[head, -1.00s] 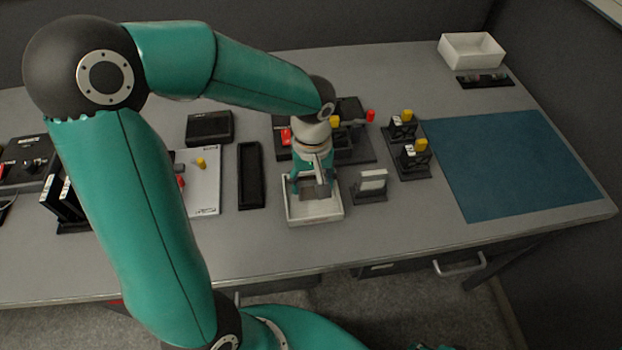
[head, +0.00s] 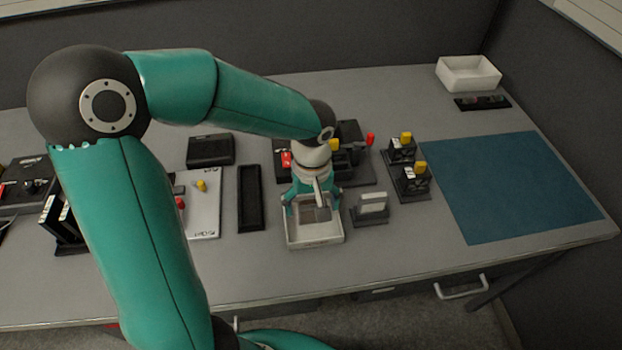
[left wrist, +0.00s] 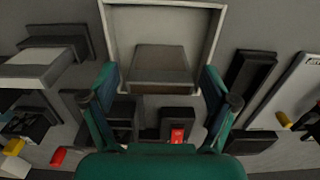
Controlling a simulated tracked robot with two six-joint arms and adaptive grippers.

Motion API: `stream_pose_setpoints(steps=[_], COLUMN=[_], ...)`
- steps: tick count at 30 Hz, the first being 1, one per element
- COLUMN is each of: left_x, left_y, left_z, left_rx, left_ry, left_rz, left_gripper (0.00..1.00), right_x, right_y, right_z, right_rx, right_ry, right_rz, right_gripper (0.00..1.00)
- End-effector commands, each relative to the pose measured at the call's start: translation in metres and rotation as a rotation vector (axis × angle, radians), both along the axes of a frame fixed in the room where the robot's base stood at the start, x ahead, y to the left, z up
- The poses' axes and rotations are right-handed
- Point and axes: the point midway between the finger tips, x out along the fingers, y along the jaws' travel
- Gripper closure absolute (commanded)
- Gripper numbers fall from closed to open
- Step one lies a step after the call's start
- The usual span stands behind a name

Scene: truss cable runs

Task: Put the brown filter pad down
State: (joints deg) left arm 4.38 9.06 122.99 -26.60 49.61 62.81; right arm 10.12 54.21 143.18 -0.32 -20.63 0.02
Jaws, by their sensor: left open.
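The brown filter pad (left wrist: 160,64) lies in the white open tray (head: 316,241) near the front of the bench. In the left wrist view it rests inside the tray (left wrist: 213,20), with its brown edge facing my gripper. My left gripper (head: 313,207) reaches down over the tray's back part. Its jaws (left wrist: 160,80) are open, with one finger on each side of the pad and visible gaps between. In the head view the gripper partly covers the pad (head: 317,214). My right gripper is not in view.
A pale block in a dark stand (head: 371,206) is close right of the tray. A long black tray (head: 250,198) stands to the left. Dark fixtures with red and yellow knobs are behind. A blue mat (head: 510,187) on the right is clear. A white bin (head: 468,74) stands at the back right.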

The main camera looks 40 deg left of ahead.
Motion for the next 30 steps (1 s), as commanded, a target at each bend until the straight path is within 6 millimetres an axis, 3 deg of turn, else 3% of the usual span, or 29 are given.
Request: stream_pose_setpoints(steps=[15, 21, 30], left_x=[0.001, 0.001, 0.000], left_y=[0.000, 0.000, 0.000], left_z=[0.100, 0.117, 0.119], left_rx=[0.000, 0.000, 0.000], left_ry=[-0.006, -0.004, -0.001], left_rz=[0.000, -0.001, 0.000], left_gripper=[0.13, 0.13, 0.13], right_x=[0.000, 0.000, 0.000], right_y=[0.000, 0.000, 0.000], right_z=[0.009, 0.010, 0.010], right_rx=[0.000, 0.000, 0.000], right_ry=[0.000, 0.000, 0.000], right_rz=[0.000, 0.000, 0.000], right_gripper=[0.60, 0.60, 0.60])
